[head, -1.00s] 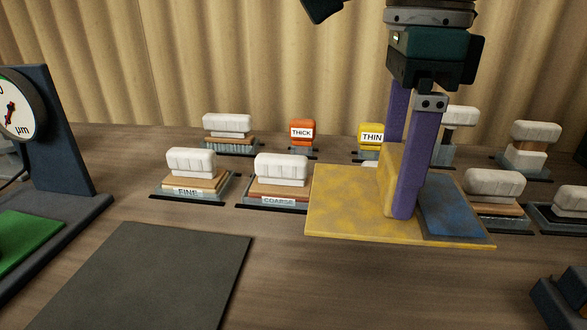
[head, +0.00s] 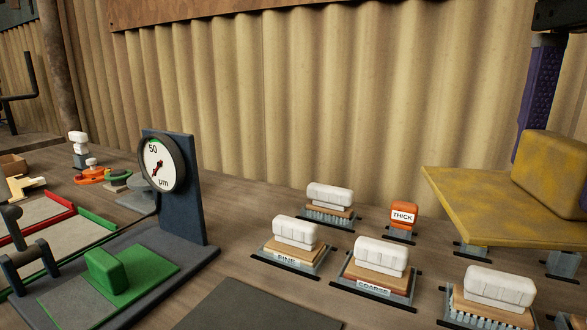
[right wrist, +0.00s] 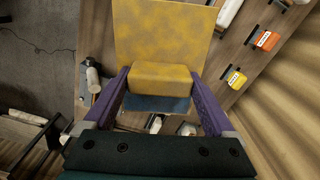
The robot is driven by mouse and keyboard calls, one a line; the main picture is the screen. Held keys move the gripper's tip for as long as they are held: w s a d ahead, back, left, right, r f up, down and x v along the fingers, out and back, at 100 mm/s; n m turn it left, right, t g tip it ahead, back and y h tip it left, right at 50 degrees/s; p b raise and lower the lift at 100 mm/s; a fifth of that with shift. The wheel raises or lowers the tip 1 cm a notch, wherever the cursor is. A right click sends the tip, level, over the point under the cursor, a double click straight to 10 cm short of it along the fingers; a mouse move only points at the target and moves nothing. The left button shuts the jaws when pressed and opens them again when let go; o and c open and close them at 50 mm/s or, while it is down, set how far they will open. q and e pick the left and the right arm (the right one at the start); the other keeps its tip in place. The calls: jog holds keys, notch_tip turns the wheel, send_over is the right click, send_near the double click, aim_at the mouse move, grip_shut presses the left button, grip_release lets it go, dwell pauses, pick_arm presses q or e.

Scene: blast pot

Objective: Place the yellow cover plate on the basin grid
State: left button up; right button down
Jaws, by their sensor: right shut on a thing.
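The yellow cover plate (head: 510,215) is a flat, mottled yellow panel with a yellow block handle (head: 552,175) on top. It is held above the bench at the right of the head view, partly cut off by the frame edge. It also shows in the right wrist view (right wrist: 160,35). My right gripper (right wrist: 160,82) has its purple fingers on both sides of the block handle, shut on it. In the head view one purple finger shows at the right edge. My left gripper is out of view. I cannot identify a basin grid for certain.
White-handled brushes (head: 295,233) and an orange THICK block (head: 403,217) stand below and beside the plate. A dial gauge stand (head: 185,215) rises left of centre, with a green block (head: 106,269) at its base. Red- and green-edged trays (head: 90,232) lie far left.

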notch_tip(320, 180, up, 7)
jog(key=a+n+p, duration=0.2)
jog(key=n+p, duration=0.4)
jog(key=n, duration=0.3)
notch_tip(320, 180, up, 6)
jog(key=r+n+p, duration=0.1)
jog(key=n+p, duration=0.7)
jog(key=n, duration=0.4)
send_over(532, 203)
jog(key=s+a, duration=0.1)
jog(key=a, duration=0.1)
jog(key=s+r+p, duration=0.3)
jog(key=r+p, duration=1.4)
jog(key=p, duration=0.1)
jog(key=s+r+p, duration=0.3)
jog(key=r+p, duration=1.4)
jog(key=p, duration=0.2)
jog(key=shift+r, duration=0.35)
